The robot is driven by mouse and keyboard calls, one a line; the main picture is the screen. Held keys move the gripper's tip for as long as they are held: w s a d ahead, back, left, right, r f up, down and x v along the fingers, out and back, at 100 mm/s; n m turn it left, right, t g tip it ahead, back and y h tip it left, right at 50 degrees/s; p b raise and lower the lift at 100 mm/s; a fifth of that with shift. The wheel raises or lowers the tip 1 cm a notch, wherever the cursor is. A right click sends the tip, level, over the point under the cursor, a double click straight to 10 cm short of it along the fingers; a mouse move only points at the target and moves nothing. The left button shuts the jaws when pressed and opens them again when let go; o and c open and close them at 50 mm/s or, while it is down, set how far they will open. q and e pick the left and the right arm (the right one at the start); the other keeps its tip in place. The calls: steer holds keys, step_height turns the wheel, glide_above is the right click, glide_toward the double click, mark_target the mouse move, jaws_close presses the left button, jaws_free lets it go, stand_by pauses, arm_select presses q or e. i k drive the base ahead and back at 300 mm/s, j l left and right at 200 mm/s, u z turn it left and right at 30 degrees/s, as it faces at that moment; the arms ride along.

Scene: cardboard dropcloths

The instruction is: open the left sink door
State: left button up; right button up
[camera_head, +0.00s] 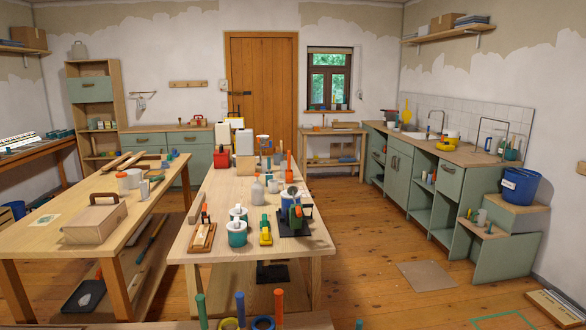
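The sink with its curved tap (430,124) is set in the counter along the right wall. Below it, in the green cabinet row, is a pair of doors with dark handles near their meeting edge. The left sink door (390,166) looks shut, and the right sink door (404,171) beside it also looks shut. Both are seen at a slant and small. Neither of my grippers is in view.
Long workbenches (182,240) with tools and pots stand at left and centre. Open wooden floor lies between the centre bench and the sink cabinets, with a cardboard sheet (427,276) on it. Blue bucket (520,186) stands at the cabinet row's near end.

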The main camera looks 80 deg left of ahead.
mark_target(390, 173)
steer(key=u, duration=1.85)
steer(key=i+l+z, duration=0.45)
steer(key=i+z, duration=0.85)
steer(key=i, duration=0.25)
steer(key=i+u, duration=0.35)
steer(key=i, duration=0.15)
steer(key=i+l+u, duration=0.15)
steer(key=i+u, duration=0.2)
steer(key=i, duration=0.15)
steer(key=i+j+u, duration=0.25)
steer(key=i+u, duration=0.7)
steer(key=i+l+u, duration=0.15)
steer(key=i+u, duration=0.4)
steer(key=i, duration=2.4)
steer(key=i+z, duration=0.1)
steer(key=i, duration=0.7)
steer(key=i+j+z, duration=0.1)
steer(key=i, duration=0.7)
steer(key=i+j+z, duration=0.15)
steer(key=i, duration=0.6)
